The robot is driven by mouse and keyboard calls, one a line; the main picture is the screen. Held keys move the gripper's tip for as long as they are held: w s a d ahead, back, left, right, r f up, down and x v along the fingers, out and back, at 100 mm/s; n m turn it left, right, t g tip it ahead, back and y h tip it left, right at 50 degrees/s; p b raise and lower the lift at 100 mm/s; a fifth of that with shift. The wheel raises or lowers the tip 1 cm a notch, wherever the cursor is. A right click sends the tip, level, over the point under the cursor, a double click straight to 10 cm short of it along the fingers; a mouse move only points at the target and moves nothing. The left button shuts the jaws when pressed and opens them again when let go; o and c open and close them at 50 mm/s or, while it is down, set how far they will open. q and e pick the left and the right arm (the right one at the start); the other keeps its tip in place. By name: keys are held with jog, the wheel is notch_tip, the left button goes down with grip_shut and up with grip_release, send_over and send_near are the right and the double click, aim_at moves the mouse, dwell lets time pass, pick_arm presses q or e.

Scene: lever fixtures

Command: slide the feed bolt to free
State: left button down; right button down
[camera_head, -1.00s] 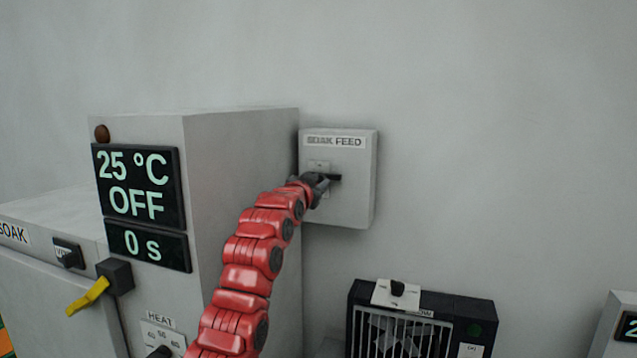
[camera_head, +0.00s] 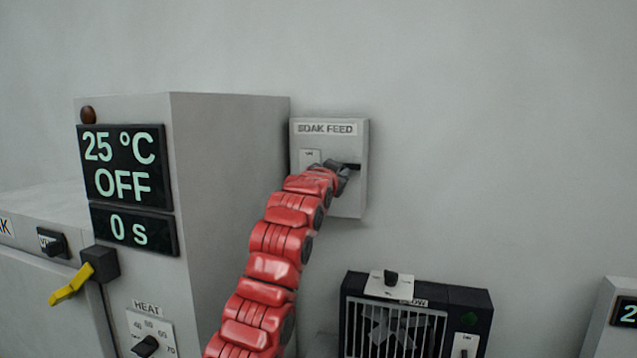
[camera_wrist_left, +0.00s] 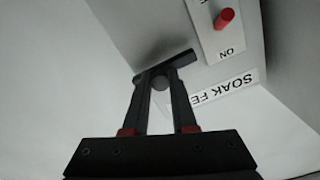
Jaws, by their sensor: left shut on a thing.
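The feed box (camera_head: 329,204), a pale grey box labelled SOAK FEED, is fixed to the wall in the head view. My left gripper (camera_head: 341,172) is at the right half of its front face, over a dark horizontal slot. In the left wrist view, my left gripper (camera_wrist_left: 160,80) is shut on a dark round knob, the feed bolt (camera_wrist_left: 160,83), which stands at the slot (camera_wrist_left: 181,64). The bolt is hidden behind my gripper in the head view. My right gripper is out of view.
A large grey cabinet (camera_head: 230,200) with displays reading 25 °C, OFF and 0 s stands left of the box. A black fan unit (camera_head: 470,315) is below right. The wall right of the box is clear.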

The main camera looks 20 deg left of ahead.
pick_arm(q)
jog(key=shift+d, duration=0.25)
jog(key=c, duration=0.7)
grip_release()
jog(key=shift+d, duration=0.25)
jog(key=shift+a, duration=0.1)
jog(key=shift+s+a, duration=0.1)
jog(key=s+b, duration=0.2)
jog(key=s, duration=0.3)
jog(key=s+b, duration=0.2)
jog(key=s, duration=0.4)
jog(key=s+b, duration=0.1)
jog(key=s, duration=0.5)
jog(key=shift+s+a+b, duration=0.1)
jog(key=shift+a+b, duration=0.15)
jog(key=shift+b, duration=0.15)
